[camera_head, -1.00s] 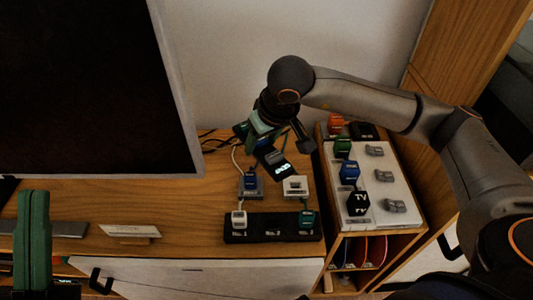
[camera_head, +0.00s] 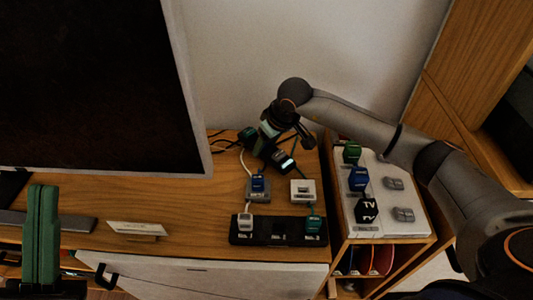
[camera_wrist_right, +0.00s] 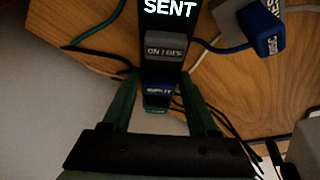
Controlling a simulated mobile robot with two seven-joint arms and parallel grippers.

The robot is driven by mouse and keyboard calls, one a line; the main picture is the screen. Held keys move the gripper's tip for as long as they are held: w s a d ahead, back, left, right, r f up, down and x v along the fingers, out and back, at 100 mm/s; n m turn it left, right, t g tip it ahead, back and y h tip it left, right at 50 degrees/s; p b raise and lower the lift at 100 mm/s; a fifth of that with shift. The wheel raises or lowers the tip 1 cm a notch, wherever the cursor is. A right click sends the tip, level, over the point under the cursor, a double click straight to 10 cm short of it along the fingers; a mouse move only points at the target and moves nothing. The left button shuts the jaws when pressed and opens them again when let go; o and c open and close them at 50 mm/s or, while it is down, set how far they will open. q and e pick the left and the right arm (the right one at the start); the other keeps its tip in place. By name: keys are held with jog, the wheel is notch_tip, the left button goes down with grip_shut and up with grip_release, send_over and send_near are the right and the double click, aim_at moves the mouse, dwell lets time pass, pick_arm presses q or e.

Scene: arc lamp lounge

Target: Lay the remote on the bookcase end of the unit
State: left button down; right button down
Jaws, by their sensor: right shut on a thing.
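The remote is a slim dark bar with a lit screen (camera_head: 283,160), over the back of the wooden unit. In the right wrist view the remote (camera_wrist_right: 160,48) shows "SENT" on its screen and labelled buttons below. My right gripper (camera_head: 265,143) is shut on it, with green fingers on either side of its near end. The bookcase end (camera_head: 341,252) of the unit is at the right, with shelves below and a pale panel (camera_head: 382,212) on top. My left gripper (camera_head: 42,235) is at the far left, its green fingers together and seemingly empty.
A black strip (camera_head: 262,237) with plugs lies at the unit's front, with a blue-plugged adaptor (camera_head: 258,188) and a white box (camera_head: 303,190) behind it. Green, blue and black blocks and grey pieces occupy the pale panel. A large dark screen (camera_head: 90,85) stands left.

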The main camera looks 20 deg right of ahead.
aim_at(268, 149)
notch_tip(268, 149, down, 3)
jog(key=shift+r+b, duration=0.1)
jog(key=shift+b, duration=0.25)
jog(key=shift+f, duration=0.2)
jog(key=shift+c, duration=0.9)
grip_release()
jog(key=shift+r, duration=0.15)
jog(key=p+v, duration=0.3)
jog(key=v, duration=0.7)
jog(key=shift+s+r, duration=0.1)
jog(key=shift+r, duration=0.25)
jog(key=shift+s+d+r, duration=0.15)
jog(key=shift+s+r, duration=0.15)
jog(key=shift+r, duration=0.25)
